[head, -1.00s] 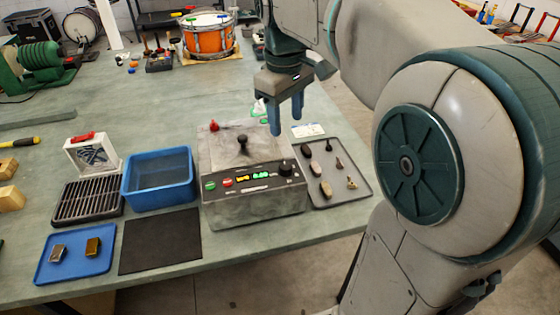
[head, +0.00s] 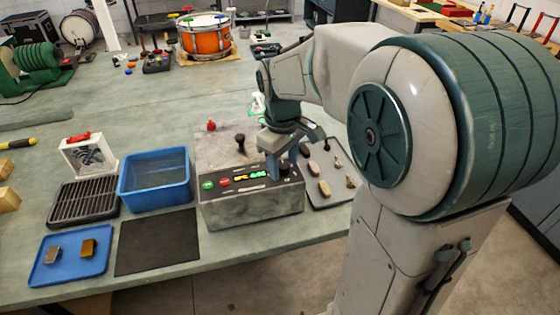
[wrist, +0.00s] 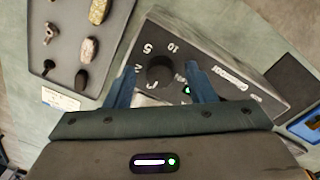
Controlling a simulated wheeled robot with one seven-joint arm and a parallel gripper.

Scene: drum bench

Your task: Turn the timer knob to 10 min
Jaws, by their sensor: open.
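The timer knob (wrist: 160,72) is a round black knob on the sloped front panel of a grey machine (head: 250,215). In the wrist view, printed marks "5" and "10" show beside it; other marks are partly covered. The knob's pointer is too dark to read. My gripper (wrist: 158,75) is open, with its two blue fingers on either side of the knob, apart from it as far as I can see. In the head view my gripper (head: 284,170) is over the right end of the panel, and the knob (head: 285,169) is partly hidden there.
The panel also carries a green button (head: 208,185), a red button (head: 225,181) and a lit green display. A grey tray (head: 335,190) with several stones lies close on the right. A blue bin (head: 155,205) stands on the left. A black lever knob (head: 240,138) rises from the machine's top.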

